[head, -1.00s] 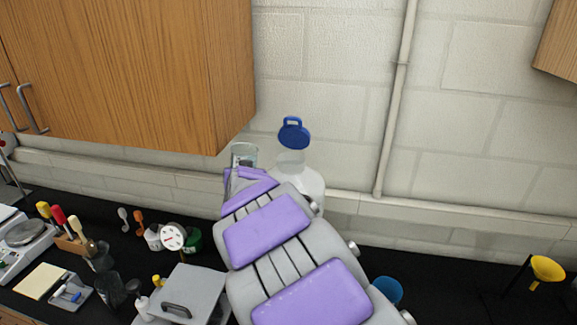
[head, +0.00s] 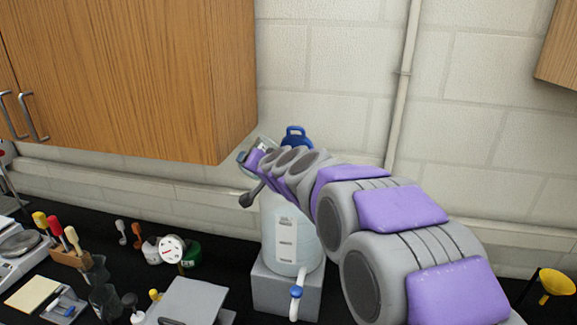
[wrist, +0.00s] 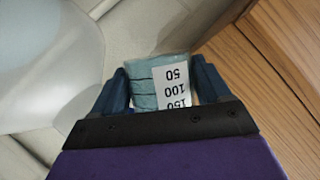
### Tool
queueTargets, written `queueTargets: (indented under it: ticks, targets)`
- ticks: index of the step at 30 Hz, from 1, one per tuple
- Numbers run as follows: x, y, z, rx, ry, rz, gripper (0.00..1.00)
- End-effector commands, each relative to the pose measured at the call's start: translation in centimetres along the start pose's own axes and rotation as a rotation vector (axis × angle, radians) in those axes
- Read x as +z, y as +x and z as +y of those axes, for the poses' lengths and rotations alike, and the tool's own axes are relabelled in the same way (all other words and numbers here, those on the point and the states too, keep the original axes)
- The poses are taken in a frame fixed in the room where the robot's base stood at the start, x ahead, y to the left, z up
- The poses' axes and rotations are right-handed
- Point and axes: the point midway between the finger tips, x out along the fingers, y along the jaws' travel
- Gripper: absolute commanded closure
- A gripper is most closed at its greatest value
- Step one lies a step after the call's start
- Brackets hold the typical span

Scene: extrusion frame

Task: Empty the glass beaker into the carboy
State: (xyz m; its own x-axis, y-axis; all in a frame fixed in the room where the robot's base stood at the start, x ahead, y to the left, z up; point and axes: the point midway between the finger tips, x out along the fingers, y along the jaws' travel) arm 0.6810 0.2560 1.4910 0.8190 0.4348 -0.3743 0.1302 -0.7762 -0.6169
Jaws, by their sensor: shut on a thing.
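The glass beaker (wrist: 143,82) sits between the blue fingers of my gripper (wrist: 160,92) in the wrist view. The gripper is shut on it. Its white scale label reads upside down there. In the head view the beaker (head: 246,168) is held up beside the carboy's top and looks tilted; my wrist covers much of it. The carboy (head: 290,236) is a translucent white vessel with a blue cap (head: 297,135), standing on a grey block (head: 285,292). My arm hides its right shoulder and its mouth. The carboy (wrist: 45,45) also fills the left of the wrist view.
A wooden cabinet (head: 130,75) hangs close left of the beaker. A spigot (head: 297,291) juts from the carboy's front. A kitchen-timer-like dial (head: 171,249), a grey lidded box (head: 190,300) and tools stand at left. A yellow funnel (head: 556,284) is at right.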

Motion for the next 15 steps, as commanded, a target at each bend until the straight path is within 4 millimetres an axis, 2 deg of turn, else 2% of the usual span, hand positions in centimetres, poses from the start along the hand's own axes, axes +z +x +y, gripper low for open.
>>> queueTargets:
  ticks: [1,2,8,15]
  targets:
    - [-1.4,-0.9,-0.8,-0.006,0.014,0.001,0.56]
    - [-1.7,-1.0,-1.0,-0.008,0.02,0.0,0.56]
    - [-2.4,-1.2,-2.2,-0.016,0.041,-0.005,0.56]
    - [-4.2,-2.0,-5.5,-0.031,0.079,-0.011,0.56]
